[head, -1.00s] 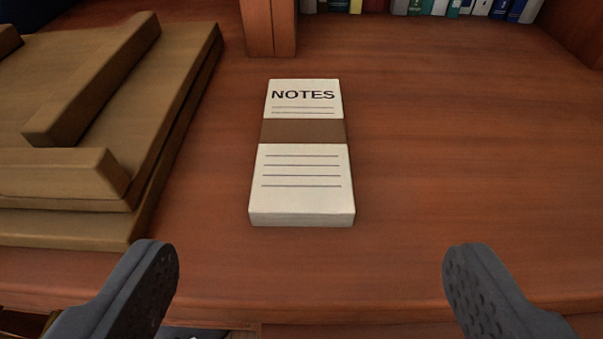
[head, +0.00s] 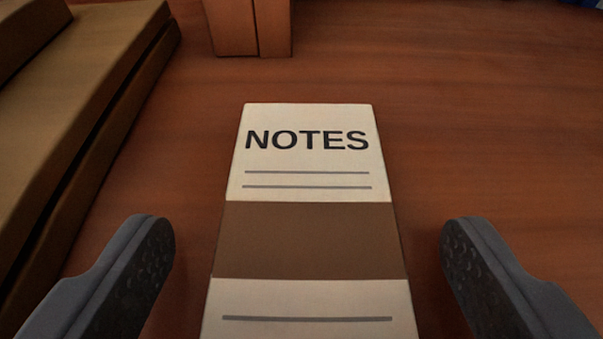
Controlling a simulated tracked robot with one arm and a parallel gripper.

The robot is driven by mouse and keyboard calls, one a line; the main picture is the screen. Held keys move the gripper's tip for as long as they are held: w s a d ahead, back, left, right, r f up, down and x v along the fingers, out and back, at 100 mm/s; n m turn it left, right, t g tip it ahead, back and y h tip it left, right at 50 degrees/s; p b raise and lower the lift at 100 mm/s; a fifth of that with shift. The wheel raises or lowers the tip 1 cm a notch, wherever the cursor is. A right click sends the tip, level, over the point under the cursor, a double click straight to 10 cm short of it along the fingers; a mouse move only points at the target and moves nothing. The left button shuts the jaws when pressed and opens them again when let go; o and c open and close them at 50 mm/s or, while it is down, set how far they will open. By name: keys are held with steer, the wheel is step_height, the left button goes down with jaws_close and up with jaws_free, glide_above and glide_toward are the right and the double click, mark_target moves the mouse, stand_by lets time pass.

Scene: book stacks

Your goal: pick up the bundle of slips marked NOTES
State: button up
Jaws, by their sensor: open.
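The bundle of slips marked NOTES (head: 308,180) lies flat on the wooden surface in the middle of the head view. It is cream-coloured with a brown band (head: 312,240) around it and printed lines. Its near end runs out of the bottom of the picture. My gripper (head: 308,255) is open, with one dark grey finger to the left of the bundle and one to the right. Both fingers appear apart from the bundle, with a gap on each side. I cannot tell the exact height of the fingertips above the surface.
A thick tan-brown stepped object (head: 70,110) lies on the left, near my left finger. A wooden post (head: 248,28) stands beyond the bundle's far end. The wooden surface (head: 490,130) to the right is clear.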

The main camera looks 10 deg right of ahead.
steer(key=shift+w+d+f, duration=0.1)
steer(key=shift+w+f, duration=0.2)
steer(key=shift+w, duration=0.3)
steer(key=c, duration=1.1)
steer(key=shift+r, duration=0.1)
